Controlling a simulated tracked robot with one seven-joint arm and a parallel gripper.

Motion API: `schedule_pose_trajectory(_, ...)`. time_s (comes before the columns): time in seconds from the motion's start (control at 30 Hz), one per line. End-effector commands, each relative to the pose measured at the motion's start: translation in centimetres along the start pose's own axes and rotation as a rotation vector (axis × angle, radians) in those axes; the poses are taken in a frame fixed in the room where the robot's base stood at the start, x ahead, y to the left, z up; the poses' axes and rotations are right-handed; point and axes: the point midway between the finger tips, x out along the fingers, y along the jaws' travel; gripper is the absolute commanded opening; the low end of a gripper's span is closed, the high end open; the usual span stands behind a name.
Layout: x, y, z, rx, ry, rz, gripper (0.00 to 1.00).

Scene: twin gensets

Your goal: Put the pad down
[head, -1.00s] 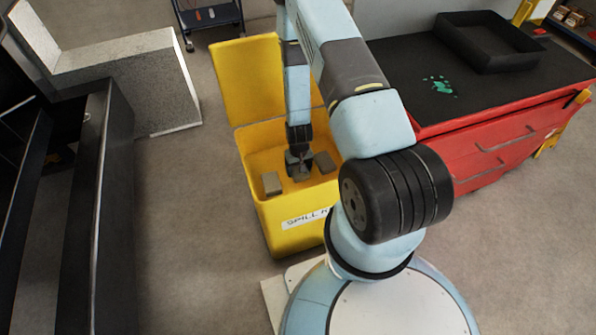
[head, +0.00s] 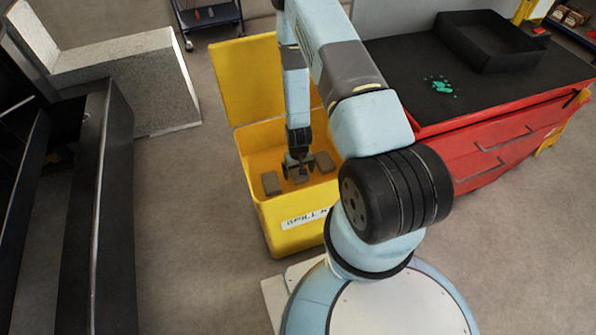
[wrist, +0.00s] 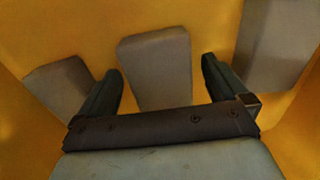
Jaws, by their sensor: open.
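The yellow spill kit bin (head: 281,217) stands open with its lid up. Three grey pads lie inside it: a left pad (head: 271,183), a middle pad (head: 299,176) and a right pad (head: 325,161). My gripper (head: 297,166) reaches down into the bin over the middle pad. In the wrist view my gripper (wrist: 160,68) is open, one finger to each side of the middle pad (wrist: 156,65). Gaps show between that pad and both fingers. The left pad (wrist: 58,88) and right pad (wrist: 275,45) lie outside the fingers.
The bin's walls surround my gripper, and its raised lid (head: 245,85) stands behind. A red cabinet (head: 480,150) to the right carries a black tray (head: 490,60) and green bits (head: 441,87). Dark metal frames (head: 100,190) stand at left. The floor between is clear.

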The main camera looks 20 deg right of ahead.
Motion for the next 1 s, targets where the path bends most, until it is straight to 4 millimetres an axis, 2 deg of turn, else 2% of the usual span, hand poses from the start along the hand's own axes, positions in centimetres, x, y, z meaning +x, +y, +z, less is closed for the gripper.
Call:
schedule_pose_trajectory(0.6,-9.1,-0.1,-0.1,-0.002,0.005,0.001,0.98)
schedule_pose_trajectory(0.8,-11.1,-0.1,-0.2,-0.002,0.004,0.001,0.98)
schedule_pose_trajectory(1.0,-11.8,-0.1,-0.1,-0.002,0.003,0.001,0.98)
